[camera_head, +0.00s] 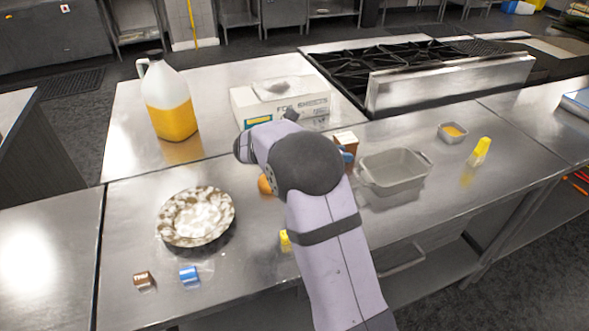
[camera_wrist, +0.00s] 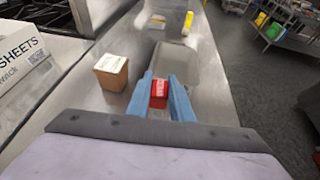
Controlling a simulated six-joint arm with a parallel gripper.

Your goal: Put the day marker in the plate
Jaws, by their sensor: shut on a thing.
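My gripper (camera_wrist: 160,98) is shut on a small red day marker (camera_wrist: 159,90) with pale lettering, held between its blue fingers in the wrist view. In the head view my arm mostly hides the gripper, and the red marker cannot be seen. The plate (camera_head: 197,216), round and mottled white and brown, lies on the left part of the steel counter, well to the left of the gripper. A brown day marker (camera_head: 144,280) and a blue day marker (camera_head: 189,275) lie in front of the plate. A yellow piece (camera_head: 285,240), partly hidden by my arm, lies right of it.
A brown box (camera_wrist: 111,72) stands beside the gripper. A grey rectangular pan (camera_head: 394,172), a small container (camera_head: 452,132) and a yellow-topped bottle (camera_head: 479,152) are to the right. An orange round thing (camera_head: 265,184) lies near my arm. A jug (camera_head: 170,105) and carton (camera_head: 283,100) stand behind.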

